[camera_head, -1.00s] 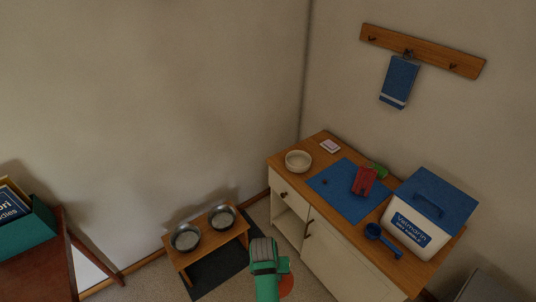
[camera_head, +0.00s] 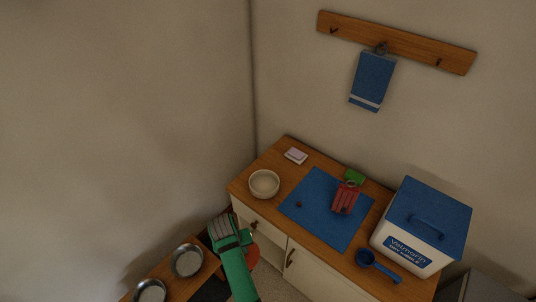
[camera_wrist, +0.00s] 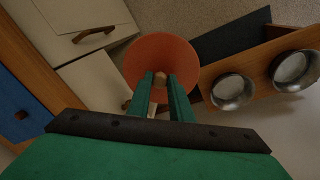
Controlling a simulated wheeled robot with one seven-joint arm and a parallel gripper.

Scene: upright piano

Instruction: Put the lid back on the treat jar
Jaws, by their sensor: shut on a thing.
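My gripper (camera_head: 246,240) is shut on the small wooden knob of a round terracotta-orange lid (camera_head: 254,257). In the wrist view the fingers (camera_wrist: 160,84) pinch the knob, and the lid (camera_wrist: 150,52) spreads out beyond them. The lid is held in the air in front of the cabinet's left end, lower in the picture than the worktop objects. A round cream open vessel (camera_head: 264,184) stands upright on the worktop's left part, up and right of my gripper. It looks like the open treat jar, but I cannot see its contents.
A low stand (camera_head: 168,272) with two metal bowls is at lower left.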

